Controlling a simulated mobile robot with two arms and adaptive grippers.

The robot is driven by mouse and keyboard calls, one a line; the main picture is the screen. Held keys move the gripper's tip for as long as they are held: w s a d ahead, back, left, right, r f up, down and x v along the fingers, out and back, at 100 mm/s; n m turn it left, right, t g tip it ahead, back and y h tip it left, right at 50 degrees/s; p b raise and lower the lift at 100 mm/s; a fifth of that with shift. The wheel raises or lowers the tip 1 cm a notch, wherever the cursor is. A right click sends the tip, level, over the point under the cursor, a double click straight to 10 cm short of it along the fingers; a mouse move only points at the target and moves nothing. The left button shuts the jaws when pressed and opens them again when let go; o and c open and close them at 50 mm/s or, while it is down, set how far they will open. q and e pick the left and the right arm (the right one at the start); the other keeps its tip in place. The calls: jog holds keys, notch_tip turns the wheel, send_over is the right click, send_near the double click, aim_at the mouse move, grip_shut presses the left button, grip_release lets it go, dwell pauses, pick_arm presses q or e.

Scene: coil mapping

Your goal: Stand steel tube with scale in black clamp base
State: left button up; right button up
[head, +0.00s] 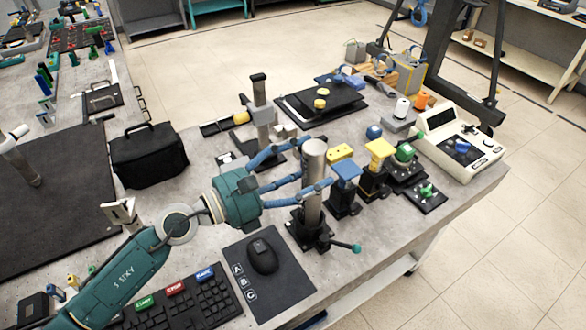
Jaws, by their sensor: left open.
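The steel tube (313,165) stands about upright on the table, right of centre. Its lower end is at the black clamp base (309,238), which has a teal-tipped lever (345,246) pointing to the right. I cannot make out the scale on the tube or how deep the tube sits. My left gripper (300,170), with a teal palm and blue fingers, comes from the left and is open. Its fingers reach around the tube at mid height, partly hiding it. I cannot tell whether they touch it. My right gripper is not in view.
Blue-topped (346,172) and yellow-topped (380,148) fixtures stand close right of the tube. A grey stand (262,115) rises behind the gripper. A mouse (263,256) on a mat and a keyboard (185,305) lie in front. A black bag (148,157) stands left. The table's front edge is near the base.

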pick_arm(q)
jog(key=v, duration=1.1)
jog(key=shift+s+a+r, duration=0.15)
jog(key=shift+s+a, duration=0.05)
jog(key=shift+a, duration=0.1)
